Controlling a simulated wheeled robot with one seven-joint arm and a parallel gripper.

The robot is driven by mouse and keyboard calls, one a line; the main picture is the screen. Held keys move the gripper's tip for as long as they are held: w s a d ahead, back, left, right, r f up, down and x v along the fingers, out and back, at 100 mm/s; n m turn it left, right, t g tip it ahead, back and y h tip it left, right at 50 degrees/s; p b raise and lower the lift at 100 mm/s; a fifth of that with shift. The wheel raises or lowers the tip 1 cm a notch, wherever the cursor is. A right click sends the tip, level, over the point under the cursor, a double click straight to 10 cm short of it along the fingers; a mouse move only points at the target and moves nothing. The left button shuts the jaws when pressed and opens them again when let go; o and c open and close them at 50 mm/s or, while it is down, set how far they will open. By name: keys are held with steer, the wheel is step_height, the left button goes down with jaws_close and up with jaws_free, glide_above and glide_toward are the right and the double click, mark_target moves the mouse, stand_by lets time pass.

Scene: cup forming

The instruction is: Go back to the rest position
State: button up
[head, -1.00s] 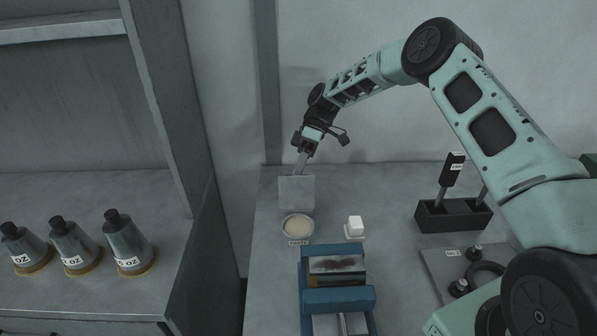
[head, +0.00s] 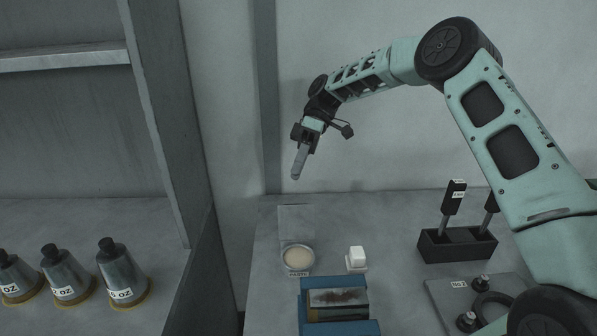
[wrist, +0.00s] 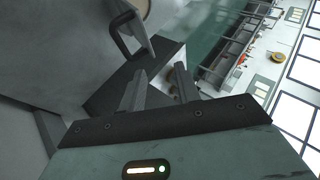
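My gripper (head: 297,174) hangs in the air above the back of the table (head: 395,215), its grey fingers pointing down. The wrist view shows the two fingers (wrist: 160,80) spread apart with nothing held between them. A light grey square piece (head: 296,219) stands on the table below the gripper, clear of it. My arm reaches in from the right, bent at the elbow.
A labelled dish (head: 298,258) and a white cube (head: 357,253) sit in front. A blue vise (head: 340,327) holds a stained block. A black tool holder (head: 458,247) and a grey plate with a ring (head: 450,291) stand right. Several OZ weights (head: 122,268) stand left.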

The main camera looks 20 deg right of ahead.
steer(key=s+a+r+m+t+h, duration=0.15)
steer(key=s+a+r+h, duration=0.25)
steer(key=s+a, duration=0.9)
steer(key=s+d+m+t+h, duration=0.1)
steer(key=s+d+t, duration=0.1)
steer(key=s, duration=0.9)
steer(key=s+d+f+m+t+h+p, duration=0.1)
steer(key=s+d+m+t, duration=0.1)
steer(key=s, duration=1)
steer(key=shift+d+f+t+h, duration=0.2)
steer(key=shift+d+t+h, duration=0.1)
steer(key=shift+t, duration=0.25)
steer(key=shift+a, duration=0.1)
